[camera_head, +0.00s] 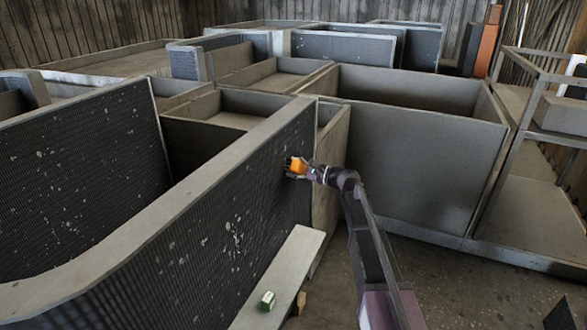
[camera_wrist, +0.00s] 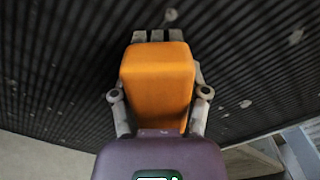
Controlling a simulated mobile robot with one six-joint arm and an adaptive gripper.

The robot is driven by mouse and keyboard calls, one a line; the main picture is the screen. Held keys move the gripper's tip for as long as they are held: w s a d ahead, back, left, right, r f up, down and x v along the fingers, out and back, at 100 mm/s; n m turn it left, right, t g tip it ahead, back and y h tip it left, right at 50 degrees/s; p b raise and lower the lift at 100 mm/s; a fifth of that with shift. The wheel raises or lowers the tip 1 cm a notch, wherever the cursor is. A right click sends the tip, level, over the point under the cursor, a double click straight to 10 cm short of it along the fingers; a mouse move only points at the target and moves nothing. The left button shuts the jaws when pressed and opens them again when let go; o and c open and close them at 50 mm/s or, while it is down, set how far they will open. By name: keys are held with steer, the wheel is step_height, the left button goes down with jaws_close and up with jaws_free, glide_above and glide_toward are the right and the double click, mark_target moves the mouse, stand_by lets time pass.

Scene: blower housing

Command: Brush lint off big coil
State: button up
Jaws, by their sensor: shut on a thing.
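The big coil (camera_head: 215,235) is a dark, finely finned wall with a pale top rim, bending round at the lower left. White lint specks are scattered over it, with a dense cluster (camera_head: 233,233) near its middle. My gripper (camera_head: 298,169) is at the right part of the coil face, shut on an orange block-shaped brush (camera_wrist: 158,85). Grey pieces show beyond its far end in the wrist view; I cannot tell if they are bristles or fingertips. The brush is close to the fins, where a few specks (camera_wrist: 171,14) show. Contact cannot be told.
A pale ledge (camera_head: 285,270) runs along the coil's foot, with a green-and-white box (camera_head: 267,300) on it and a small brown block (camera_head: 300,303) beside it. A second specked finned panel (camera_head: 80,185) stands at left. A grey bin wall (camera_head: 415,165) stands right of my arm.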

mark_target(289, 179)
steer(key=shift+r+p, duration=0.3)
steer(key=shift+r, duration=0.3)
steer(key=shift+f, duration=0.15)
steer(key=shift+a+f+b, duration=0.1)
steer(key=shift+f+b, duration=1.4)
steer(key=shift+b, duration=0.15)
steer(key=shift+f+b, duration=1.6)
steer(key=shift+f, duration=0.05)
steer(key=shift+r, duration=0.2)
steer(key=shift+w+r+p, duration=0.1)
steer(key=shift+r+p, duration=1.4)
steer(key=shift+p, duration=0.15)
steer(key=shift+a+r, duration=0.1)
